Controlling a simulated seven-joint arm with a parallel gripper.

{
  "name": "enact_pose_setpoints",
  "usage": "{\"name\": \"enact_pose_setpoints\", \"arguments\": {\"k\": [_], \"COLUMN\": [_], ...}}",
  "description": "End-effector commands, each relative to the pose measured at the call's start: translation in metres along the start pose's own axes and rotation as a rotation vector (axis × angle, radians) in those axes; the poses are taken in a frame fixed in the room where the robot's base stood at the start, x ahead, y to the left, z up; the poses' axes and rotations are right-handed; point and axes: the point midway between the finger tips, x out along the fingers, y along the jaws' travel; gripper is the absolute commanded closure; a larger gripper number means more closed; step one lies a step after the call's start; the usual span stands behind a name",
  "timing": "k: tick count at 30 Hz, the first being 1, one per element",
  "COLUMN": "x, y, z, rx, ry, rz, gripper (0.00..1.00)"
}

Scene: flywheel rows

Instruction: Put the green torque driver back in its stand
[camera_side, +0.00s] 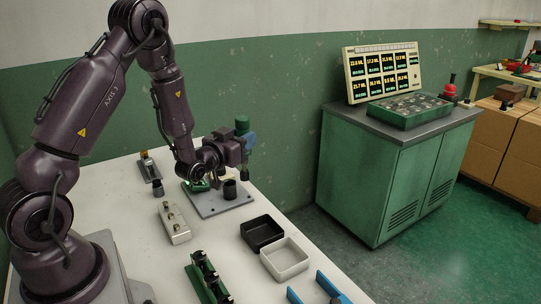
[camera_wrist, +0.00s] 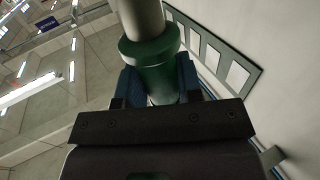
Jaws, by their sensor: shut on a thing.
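The green torque driver (camera_side: 242,124) is upright at the end of my arm in the side view. In the wrist view its green collar (camera_wrist: 152,58) and a pale grey shaft fill the upper middle. My gripper (camera_side: 249,141) has blue fingers, shut on the green part; the fingers (camera_wrist: 158,85) show on both sides of it in the wrist view. The gripper is level, above a grey plate (camera_side: 210,208) that carries a dark round cup (camera_side: 230,190). I cannot tell for certain whether this cup is the driver's stand. My wrist hides part of the plate.
A cream block with pegs (camera_side: 174,223), a black tray (camera_side: 261,233), a white tray (camera_side: 285,262) and a green rack (camera_side: 207,281) stand nearer on the white table. A small dark cup (camera_side: 157,188) is at left. A green wall (camera_side: 270,90) stands close behind.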

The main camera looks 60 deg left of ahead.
Motion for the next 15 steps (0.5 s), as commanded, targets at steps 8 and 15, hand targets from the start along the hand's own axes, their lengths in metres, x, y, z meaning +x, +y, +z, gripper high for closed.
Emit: {"name": "enact_pose_setpoints", "arguments": {"k": [8,15], "x": [0.012,0.019], "y": [-0.075,-0.077], "z": [0.002,0.001], "rx": [0.003,-0.006], "ry": [0.008,0.003], "rz": [-0.126,-0.111], "gripper": [0.99,0.99]}}
